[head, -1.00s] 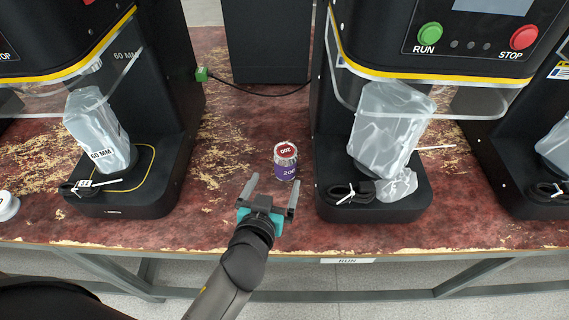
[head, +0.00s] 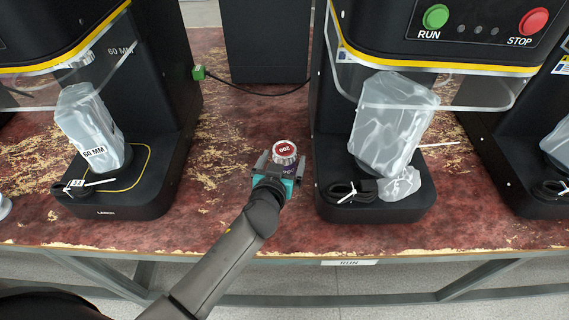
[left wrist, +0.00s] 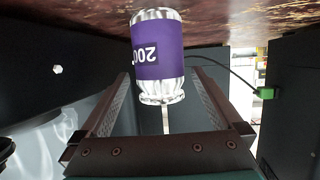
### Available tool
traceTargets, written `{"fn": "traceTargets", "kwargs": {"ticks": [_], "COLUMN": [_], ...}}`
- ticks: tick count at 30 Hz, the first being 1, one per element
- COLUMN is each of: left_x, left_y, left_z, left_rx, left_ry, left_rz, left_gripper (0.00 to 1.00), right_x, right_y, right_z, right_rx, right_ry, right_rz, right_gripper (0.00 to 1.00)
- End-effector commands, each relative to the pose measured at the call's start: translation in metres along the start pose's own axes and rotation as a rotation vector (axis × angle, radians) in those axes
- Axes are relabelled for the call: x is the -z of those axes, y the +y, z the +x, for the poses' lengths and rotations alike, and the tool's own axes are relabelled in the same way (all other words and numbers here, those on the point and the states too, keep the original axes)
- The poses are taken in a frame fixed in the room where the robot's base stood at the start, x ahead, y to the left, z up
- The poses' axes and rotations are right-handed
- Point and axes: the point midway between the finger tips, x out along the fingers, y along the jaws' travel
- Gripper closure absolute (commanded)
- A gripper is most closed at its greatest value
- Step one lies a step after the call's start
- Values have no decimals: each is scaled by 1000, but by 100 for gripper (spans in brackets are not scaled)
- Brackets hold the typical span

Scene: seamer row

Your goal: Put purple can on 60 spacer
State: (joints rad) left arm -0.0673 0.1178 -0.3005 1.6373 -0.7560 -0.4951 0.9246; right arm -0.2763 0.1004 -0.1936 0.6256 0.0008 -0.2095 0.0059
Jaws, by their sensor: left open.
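My left gripper (head: 281,165) is open, with one finger on each side of the can. In the left wrist view the can is between the finger ends (left wrist: 165,88); I cannot tell whether they touch it. A plastic-wrapped piece labelled 60 MM (head: 88,125) stands on the left machine's base. My right gripper is not in view.
The middle machine (head: 330,205) holds a larger wrapped piece (head: 390,125) and a coiled black cable just right of the can. The left machine's base (head: 140,200) is at left. A thin cable (head: 255,93) runs behind. Bare table lies between the machines.

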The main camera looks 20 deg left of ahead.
Motion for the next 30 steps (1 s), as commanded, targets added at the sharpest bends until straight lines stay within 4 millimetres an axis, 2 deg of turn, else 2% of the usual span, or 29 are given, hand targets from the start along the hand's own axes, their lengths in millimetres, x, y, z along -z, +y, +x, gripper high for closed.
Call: {"fn": "traceTargets", "kwargs": {"ticks": [3, 10, 30], "left_x": [0, 0, 0], "left_y": [0, 0, 0], "left_z": [6, 6, 6], "left_rx": [1, 1, 0], "left_ry": [0, -1, -1], "left_rz": [1, 1, 0], "left_gripper": [0, 0, 75], "right_x": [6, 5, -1], "right_y": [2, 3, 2], "right_z": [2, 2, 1], "right_rx": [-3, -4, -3], "right_ry": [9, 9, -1], "right_rz": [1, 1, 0], "right_gripper": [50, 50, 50]}}
